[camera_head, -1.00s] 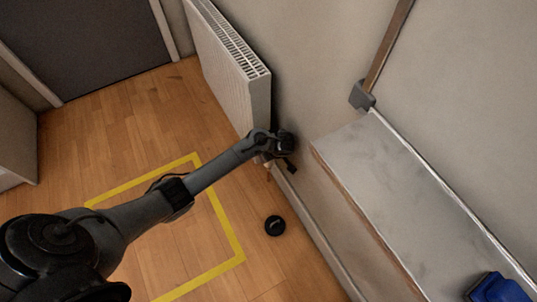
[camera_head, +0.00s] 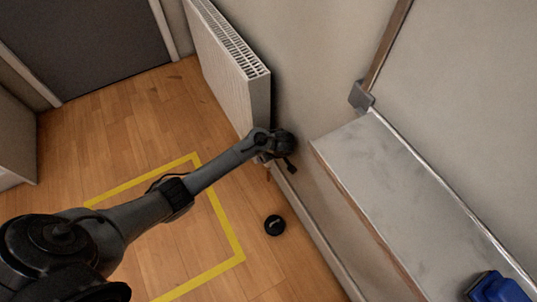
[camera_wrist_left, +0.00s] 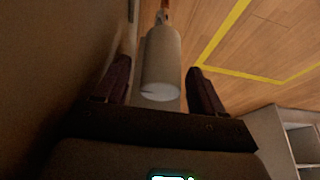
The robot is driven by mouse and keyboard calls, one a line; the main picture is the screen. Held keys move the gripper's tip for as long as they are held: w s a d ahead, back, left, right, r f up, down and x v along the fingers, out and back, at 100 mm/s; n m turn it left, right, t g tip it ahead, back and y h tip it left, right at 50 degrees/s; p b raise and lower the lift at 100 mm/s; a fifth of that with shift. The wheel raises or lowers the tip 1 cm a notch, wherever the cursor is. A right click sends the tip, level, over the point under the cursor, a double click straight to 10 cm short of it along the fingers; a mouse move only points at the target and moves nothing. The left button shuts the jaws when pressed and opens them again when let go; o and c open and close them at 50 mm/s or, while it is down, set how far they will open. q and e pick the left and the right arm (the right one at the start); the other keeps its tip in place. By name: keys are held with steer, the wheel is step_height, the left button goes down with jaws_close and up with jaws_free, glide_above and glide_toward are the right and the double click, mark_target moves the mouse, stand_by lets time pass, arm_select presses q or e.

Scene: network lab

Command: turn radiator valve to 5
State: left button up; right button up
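The white radiator (camera_head: 228,75) hangs on the wall at the upper middle of the head view. Its valve is hidden behind my left arm there. In the left wrist view a pale cylindrical valve knob (camera_wrist_left: 161,68) stands between the two dark fingers of my left gripper (camera_wrist_left: 157,72). The fingers are open, one on each side of the knob, with a narrow gap visible on both sides. I cannot read any number on the knob. In the head view my left wrist (camera_head: 272,147) is at the radiator's lower near corner. My right gripper is not in view.
A grey-topped ledge (camera_head: 400,185) runs along the wall at the right, close to my wrist. A blue object (camera_head: 497,288) lies on it. A round black object (camera_head: 275,225) is on the wooden floor beside the yellow tape (camera_head: 228,228). The floor to the left is clear.

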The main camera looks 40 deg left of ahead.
arm_select(q)
steer(key=shift+d+r+p, duration=0.1)
steer(key=shift+r+p, duration=0.35)
steer(key=shift+r, duration=0.1)
steer(key=p+v, duration=0.6)
steer(key=v, duration=0.3)
steer(key=shift+d+r, duration=0.25)
steer(key=shift+r, duration=0.05)
steer(key=shift+s, duration=0.1)
